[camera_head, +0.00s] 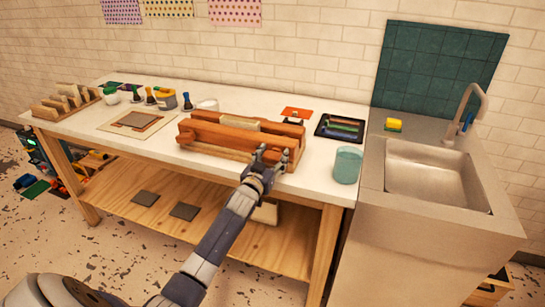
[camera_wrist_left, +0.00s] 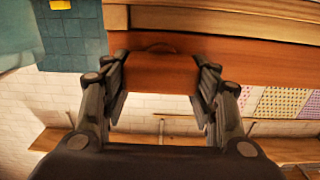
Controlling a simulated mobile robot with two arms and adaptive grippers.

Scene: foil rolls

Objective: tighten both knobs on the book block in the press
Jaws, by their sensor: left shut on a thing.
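The wooden press (camera_head: 220,138) lies on the white worktop, with two long reddish-brown beams. The pale book block (camera_head: 240,125) sits between the beams. My left gripper (camera_head: 272,159) is at the press's right front end. In the left wrist view the fingers (camera_wrist_left: 160,92) stand on both sides of a reddish-brown wooden piece (camera_wrist_left: 160,75) in front of the beam (camera_wrist_left: 230,48). The gripper is shut on this piece, which appears to be the right knob. My right gripper is not in view.
A glass jar (camera_head: 347,165) and a black tray (camera_head: 340,128) stand right of the press. A board (camera_head: 137,122) lies to its left, with pots and brushes behind. A sink (camera_head: 435,180) adjoins the table on the right.

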